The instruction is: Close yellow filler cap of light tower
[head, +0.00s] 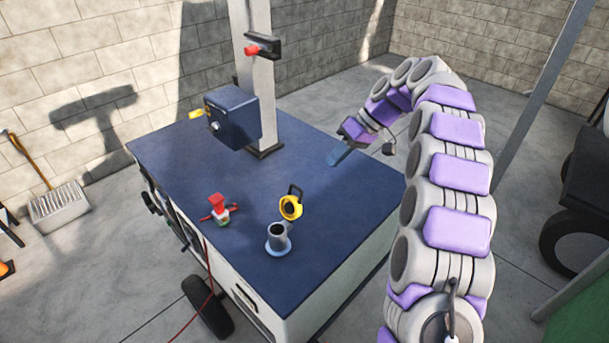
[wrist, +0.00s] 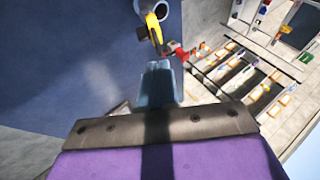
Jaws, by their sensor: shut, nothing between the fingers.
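The light tower (head: 180,160) has a dark blue top. A grey filler neck (head: 278,238) stands on it near the front edge, with its mouth uncovered. The yellow filler cap (head: 291,206) stands tipped up at the neck's back right side, with a dark loop handle above it. In the wrist view the yellow cap (wrist: 154,29) shows beyond my fingertips, beside the neck (wrist: 147,6), which is cut off by the frame. My gripper (head: 337,158) is shut and empty, behind and right of the cap, apart from it. Its blue fingers (wrist: 158,84) also show in the wrist view.
A red-topped valve (head: 217,207) stands left of the neck. A mast (head: 254,80) with a red knob (head: 252,50) and a dark blue box (head: 233,116) with a yellow handle rise at the back. The blue top between my gripper and the cap is clear.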

